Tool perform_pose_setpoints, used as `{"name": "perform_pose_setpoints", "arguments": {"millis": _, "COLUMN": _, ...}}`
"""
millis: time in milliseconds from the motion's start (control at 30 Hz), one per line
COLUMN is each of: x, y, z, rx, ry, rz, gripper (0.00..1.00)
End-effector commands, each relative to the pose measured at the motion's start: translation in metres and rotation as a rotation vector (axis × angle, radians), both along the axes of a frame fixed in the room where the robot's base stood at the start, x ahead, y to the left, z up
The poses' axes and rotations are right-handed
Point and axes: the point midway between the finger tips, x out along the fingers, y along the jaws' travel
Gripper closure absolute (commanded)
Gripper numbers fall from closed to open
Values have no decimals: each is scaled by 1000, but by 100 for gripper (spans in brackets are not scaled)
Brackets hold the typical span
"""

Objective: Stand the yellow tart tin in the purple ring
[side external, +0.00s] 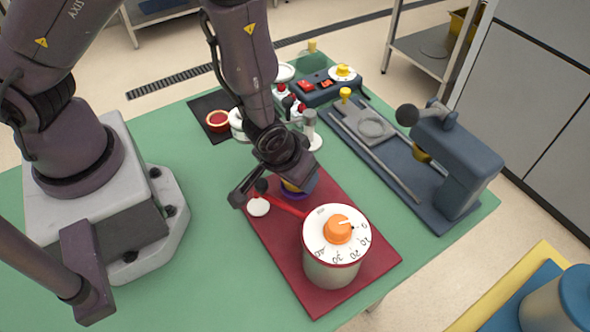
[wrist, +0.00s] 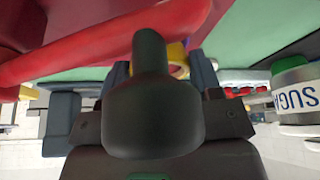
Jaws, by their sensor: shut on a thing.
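My gripper (side external: 297,183) is low over the red board, behind the big white dial timer. It is shut on the yellow tart tin (side external: 290,187), of which only a small part shows beside the fingers. The purple ring (side external: 295,195) shows just under the tin, mostly covered by the gripper. I cannot tell whether the tin is inside the ring or just above it. In the wrist view the tin (wrist: 176,53) shows as a yellow curve between the fingers, largely hidden by a dark rounded knob (wrist: 155,110).
The timer (side external: 332,265) with an orange knob stands close in front of the gripper. A red bar (side external: 287,206) and a white disc (side external: 258,206) lie close by. A blue-grey press (side external: 450,165) stands right.

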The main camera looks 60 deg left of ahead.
Motion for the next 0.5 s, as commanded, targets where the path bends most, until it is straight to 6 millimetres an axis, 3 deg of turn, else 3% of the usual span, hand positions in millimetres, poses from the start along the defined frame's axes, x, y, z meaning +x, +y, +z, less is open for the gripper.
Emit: {"name": "perform_pose_setpoints", "arguments": {"millis": 500, "x": 0, "y": 0, "z": -9, "rx": 2, "ry": -1, "rz": -1, "gripper": 66}}
